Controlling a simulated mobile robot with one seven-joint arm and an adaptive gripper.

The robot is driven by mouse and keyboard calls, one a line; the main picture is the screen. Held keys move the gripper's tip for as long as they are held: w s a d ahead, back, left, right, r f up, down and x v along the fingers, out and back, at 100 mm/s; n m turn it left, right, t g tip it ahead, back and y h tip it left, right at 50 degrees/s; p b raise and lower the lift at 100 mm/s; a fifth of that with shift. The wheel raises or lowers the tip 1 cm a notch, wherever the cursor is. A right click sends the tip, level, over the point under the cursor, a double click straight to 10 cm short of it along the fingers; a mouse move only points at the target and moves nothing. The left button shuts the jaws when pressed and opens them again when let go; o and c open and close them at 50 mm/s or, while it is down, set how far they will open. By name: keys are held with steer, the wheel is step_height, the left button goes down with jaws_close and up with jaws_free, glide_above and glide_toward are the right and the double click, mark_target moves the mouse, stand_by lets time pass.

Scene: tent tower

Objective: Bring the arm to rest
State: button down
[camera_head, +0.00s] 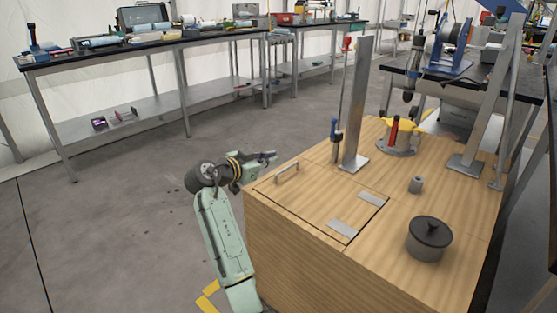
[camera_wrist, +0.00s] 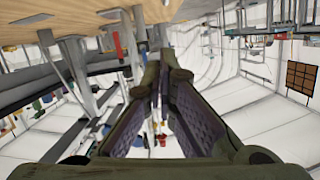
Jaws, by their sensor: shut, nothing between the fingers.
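My gripper (camera_head: 264,160) is at the end of my pale green arm, by the left edge of the wooden box top (camera_head: 310,220) in the head view. It points right, toward the metal handle (camera_head: 287,173) on the box's hatch. I cannot tell the exact gap between the fingertips and the box edge. In the wrist view my gripper's fingers (camera_wrist: 160,75) meet at their tips, with nothing held between them. The wrist view is strongly tilted, and the wooden surface (camera_wrist: 60,20) shows at its upper left.
Long workbenches (camera_head: 150,45) line the back. The grey floor (camera_head: 120,230) left of my arm is clear.

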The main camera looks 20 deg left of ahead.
steer(key=shift+s+a+r, duration=0.1)
steer(key=shift+s, duration=0.25)
